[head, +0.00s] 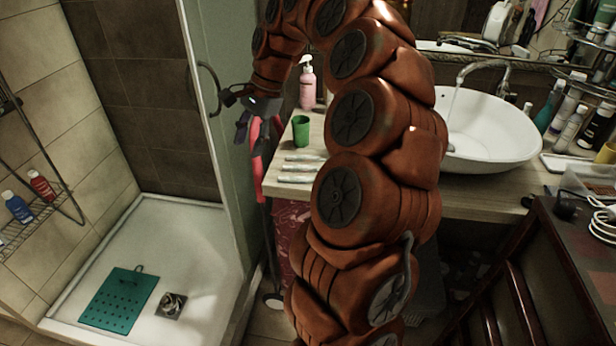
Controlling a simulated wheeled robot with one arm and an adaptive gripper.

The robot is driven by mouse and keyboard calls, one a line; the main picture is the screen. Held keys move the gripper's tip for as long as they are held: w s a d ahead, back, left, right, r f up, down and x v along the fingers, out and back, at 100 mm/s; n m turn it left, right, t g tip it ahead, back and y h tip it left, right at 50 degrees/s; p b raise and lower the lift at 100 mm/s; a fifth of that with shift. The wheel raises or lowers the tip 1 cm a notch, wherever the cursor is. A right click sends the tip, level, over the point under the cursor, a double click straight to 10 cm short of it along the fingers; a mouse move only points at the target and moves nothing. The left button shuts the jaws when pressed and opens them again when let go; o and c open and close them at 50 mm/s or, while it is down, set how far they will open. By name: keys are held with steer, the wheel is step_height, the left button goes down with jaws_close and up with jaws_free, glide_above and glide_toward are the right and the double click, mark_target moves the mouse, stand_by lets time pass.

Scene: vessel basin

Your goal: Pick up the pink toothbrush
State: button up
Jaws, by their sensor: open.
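Several small pale, slim items (299,168) lie side by side on the light wooden counter (262,182), left of my arm. They may be toothbrushes, but they are too small to tell, and I cannot make out which one is pink. My large orange arm hides the middle of the counter.
A green cup (300,131) stands behind the pale items, and a pink pump bottle (307,85) farther back. A pink upright object (257,172) shows close to the gripper. The white basin (487,130) is right of my arm. The glass panel (223,110) bounds the left.

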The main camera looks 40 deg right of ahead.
steer(key=w+d+f+m+b, duration=0.15)
steer(key=d+f+m, duration=0.25)
steer(key=d, duration=0.5)
steer(key=m+t+b, duration=0.1)
steer(key=m+b, duration=0.1)
steer(key=m, duration=0.5)
glide_toward(309, 167)
steer(key=shift+a+f+h, duration=0.2)
steer(key=shift+a+h, duration=0.1)
steer(key=shift+a, duration=0.2)
steer(key=shift+d+f, duration=0.1)
steer(key=shift+f, duration=0.05)
steer(key=shift+p+x, duration=0.8)
steer(key=shift+x, duration=2.9)
steer(key=shift+w, duration=0.15)
jaws_close()
